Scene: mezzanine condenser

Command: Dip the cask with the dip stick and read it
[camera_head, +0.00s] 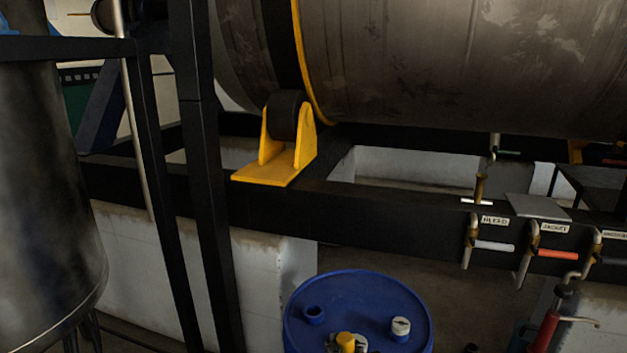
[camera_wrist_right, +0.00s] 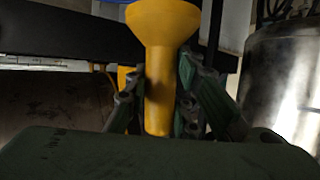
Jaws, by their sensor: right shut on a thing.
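My right gripper (camera_wrist_right: 160,88) is shut on a yellow funnel (camera_wrist_right: 163,28) in the right wrist view; its fingers close on the narrow stem, and the wide end is at the top of the picture. A blue drum (camera_head: 360,285) stands at the bottom of the head view. Its lid has a dark round opening at the left and a pale cap (camera_head: 400,327) at the right. A small yellow piece (camera_head: 346,342) shows at its lower edge; I cannot tell what it belongs to. I cannot make out a dip stick for certain. My left gripper is not in view.
A large metal cylinder (camera_head: 450,60) lies above a black frame (camera_head: 380,228), beside a yellow roller bracket (camera_head: 278,172). Valves with a white handle (camera_head: 494,246) and a red handle (camera_head: 557,254) line the frame. A metal tank (camera_head: 45,200) and black posts stand left.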

